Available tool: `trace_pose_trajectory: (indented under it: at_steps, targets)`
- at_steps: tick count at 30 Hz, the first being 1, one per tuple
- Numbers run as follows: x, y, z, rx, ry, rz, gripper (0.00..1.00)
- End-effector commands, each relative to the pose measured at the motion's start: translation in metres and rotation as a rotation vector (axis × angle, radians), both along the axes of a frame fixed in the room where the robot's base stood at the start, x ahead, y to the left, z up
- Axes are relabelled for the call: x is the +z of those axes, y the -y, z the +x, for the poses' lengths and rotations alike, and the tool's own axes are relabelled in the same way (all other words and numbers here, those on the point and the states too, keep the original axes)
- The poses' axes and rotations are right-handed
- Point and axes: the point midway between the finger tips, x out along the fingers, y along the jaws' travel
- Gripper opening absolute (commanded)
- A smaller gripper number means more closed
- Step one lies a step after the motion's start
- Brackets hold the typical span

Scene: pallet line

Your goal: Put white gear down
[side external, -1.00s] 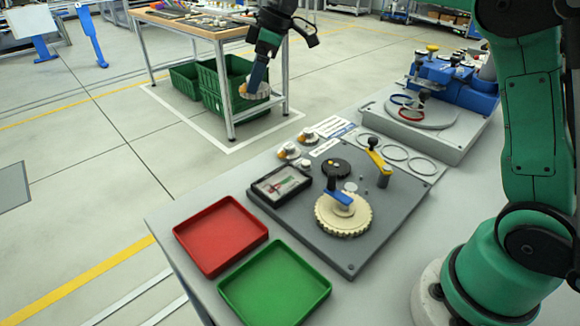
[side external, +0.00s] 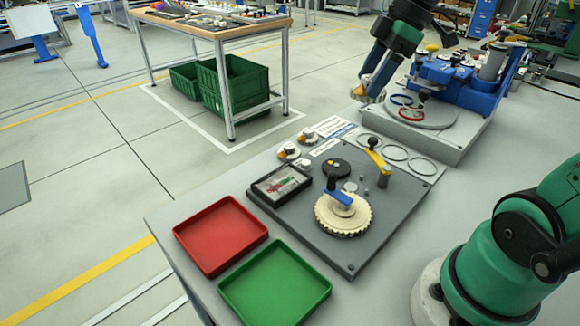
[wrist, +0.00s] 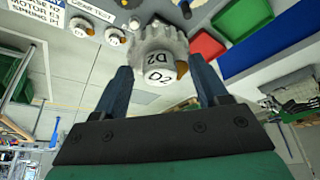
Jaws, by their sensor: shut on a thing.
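My gripper (side external: 376,84) is shut on a white gear (side external: 362,95), held in the air near the far left corner of a grey platform in the side view. In the wrist view the white gear (wrist: 151,45) sits between the two blue fingers, its toothed rim upward and a D2 label on its hub. An orange patch shows on the hub's side. A larger cream gear (side external: 330,218) lies on the dark grey plate (side external: 345,258), with a blue-handled piece on its middle. Two small white-and-orange parts (side external: 289,151) stand on the table beside the plate.
The grey platform (side external: 445,147) carries a round disc with blue and red rings; a blue machine (side external: 455,85) stands behind it. Three ring outlines (side external: 395,152) mark the table nearby. A red tray (side external: 220,235) and green tray (side external: 275,285) are empty at the front.

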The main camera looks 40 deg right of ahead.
Motion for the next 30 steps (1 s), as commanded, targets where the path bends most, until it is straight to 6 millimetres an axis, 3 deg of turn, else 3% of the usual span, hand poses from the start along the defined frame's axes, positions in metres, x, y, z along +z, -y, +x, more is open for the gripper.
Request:
trace_pose_trajectory:
  at_steps: [9, 18, 30]
  targets:
    - [-0.070, 0.000, 0.000, 0.000, 0.000, 0.000, 0.16]
    - [-0.127, 0.000, 0.001, -0.001, 0.000, 0.000, 0.16]
    - [-0.160, 0.000, 0.000, -0.001, 0.000, 0.000, 0.16]
